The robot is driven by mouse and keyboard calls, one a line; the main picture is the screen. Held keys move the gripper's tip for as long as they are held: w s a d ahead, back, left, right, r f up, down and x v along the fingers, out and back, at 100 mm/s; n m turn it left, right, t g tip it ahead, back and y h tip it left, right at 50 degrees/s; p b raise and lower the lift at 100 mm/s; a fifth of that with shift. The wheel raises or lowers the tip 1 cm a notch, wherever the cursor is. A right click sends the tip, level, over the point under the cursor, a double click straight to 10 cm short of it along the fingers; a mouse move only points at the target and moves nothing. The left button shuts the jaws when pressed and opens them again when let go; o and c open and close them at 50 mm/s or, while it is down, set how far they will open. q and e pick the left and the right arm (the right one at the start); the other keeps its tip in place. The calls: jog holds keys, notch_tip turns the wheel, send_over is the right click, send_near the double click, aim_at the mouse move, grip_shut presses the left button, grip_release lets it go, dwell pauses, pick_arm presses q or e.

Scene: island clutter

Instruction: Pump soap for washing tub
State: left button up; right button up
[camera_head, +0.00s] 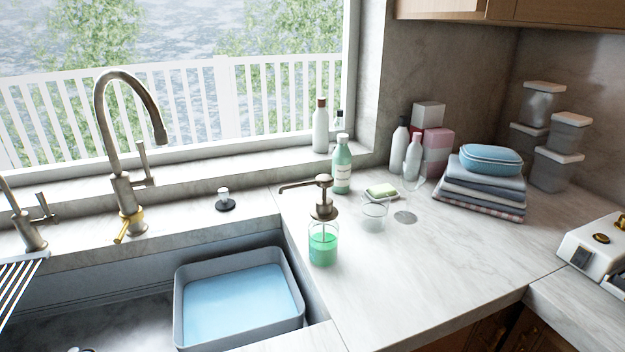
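A soap pump bottle (323,245) with green liquid and a bronze pump head (322,190) stands upright on the counter, just right of the sink. Its spout points left, toward the sink side. A grey washing tub (179,310) sits in the sink at its right end and holds light blue water (235,305). The spout is above and to the right of the tub's far edge, not over its middle. Neither of my grippers shows in the head view.
A bronze faucet (121,190) stands behind the sink. A green bottle (341,165), a soap dish (381,192) and a small glass cup (374,215) stand behind the pump. Folded towels (480,190) and stacked containers (558,165) are at right. The front counter is clear.

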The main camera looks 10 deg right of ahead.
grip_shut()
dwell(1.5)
